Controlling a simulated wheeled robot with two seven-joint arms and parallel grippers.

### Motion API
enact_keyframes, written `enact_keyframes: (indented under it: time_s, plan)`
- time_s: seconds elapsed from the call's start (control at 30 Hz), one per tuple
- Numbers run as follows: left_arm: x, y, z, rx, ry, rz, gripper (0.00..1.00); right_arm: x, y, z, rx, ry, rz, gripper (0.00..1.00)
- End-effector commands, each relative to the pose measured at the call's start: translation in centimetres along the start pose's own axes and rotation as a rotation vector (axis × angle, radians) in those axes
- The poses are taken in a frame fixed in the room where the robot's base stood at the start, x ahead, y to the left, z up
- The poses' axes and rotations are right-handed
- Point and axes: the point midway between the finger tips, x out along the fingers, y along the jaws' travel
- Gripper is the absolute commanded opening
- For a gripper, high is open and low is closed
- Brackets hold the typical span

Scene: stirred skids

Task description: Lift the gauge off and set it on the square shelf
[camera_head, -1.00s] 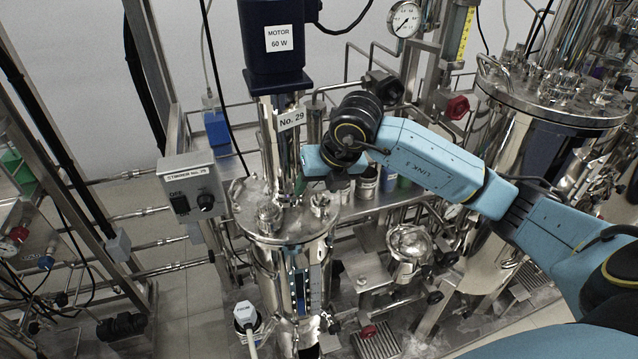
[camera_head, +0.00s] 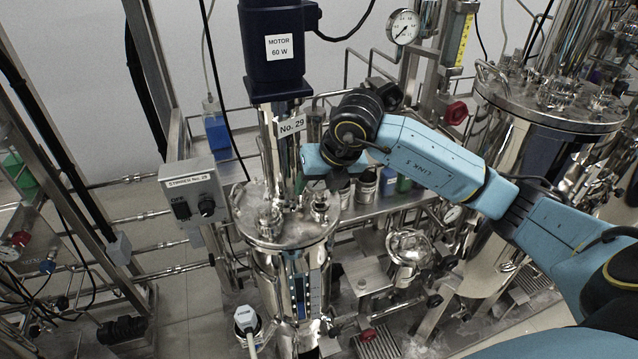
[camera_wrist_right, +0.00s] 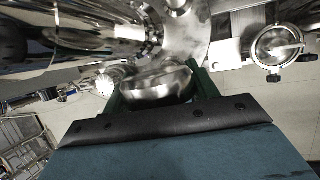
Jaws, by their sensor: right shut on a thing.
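My right gripper (camera_wrist_right: 157,85) has its two dark green fingers around a round, shiny steel body (camera_wrist_right: 150,84) in the right wrist view. This looks like the gauge's case seen from the side or back; its dial does not show. In the camera_head view my right gripper (camera_head: 319,172) is just above the right part of the lid (camera_head: 283,226) of the steel vessel. Its fingertips and the held thing are mostly hidden there. I cannot tell whether the thing is clear of its mount. I cannot clearly pick out a square shelf. My left gripper is not in view.
The motor column (camera_head: 272,55) stands close left of my right gripper. Bottles and cans stand on a steel ledge (camera_head: 372,208) behind it. A dial gauge (camera_head: 403,26) hangs at the back. A larger vessel (camera_head: 515,150) stands at the right, a stirrer control box (camera_head: 193,195) at the left.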

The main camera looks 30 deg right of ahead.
Motion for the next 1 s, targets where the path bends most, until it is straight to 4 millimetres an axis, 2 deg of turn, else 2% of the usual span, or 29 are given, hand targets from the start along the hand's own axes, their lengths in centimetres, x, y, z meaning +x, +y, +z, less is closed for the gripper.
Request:
enact_keyframes:
  time_s: [0.63, 1.0]
  plan:
    - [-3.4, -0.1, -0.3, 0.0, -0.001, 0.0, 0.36, -4.9, 1.1, 2.0, -0.001, -0.002, 0.0, 0.33]
    - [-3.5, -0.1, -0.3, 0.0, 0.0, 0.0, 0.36, -5.1, 1.1, 2.1, -0.002, -0.001, 0.001, 0.33]
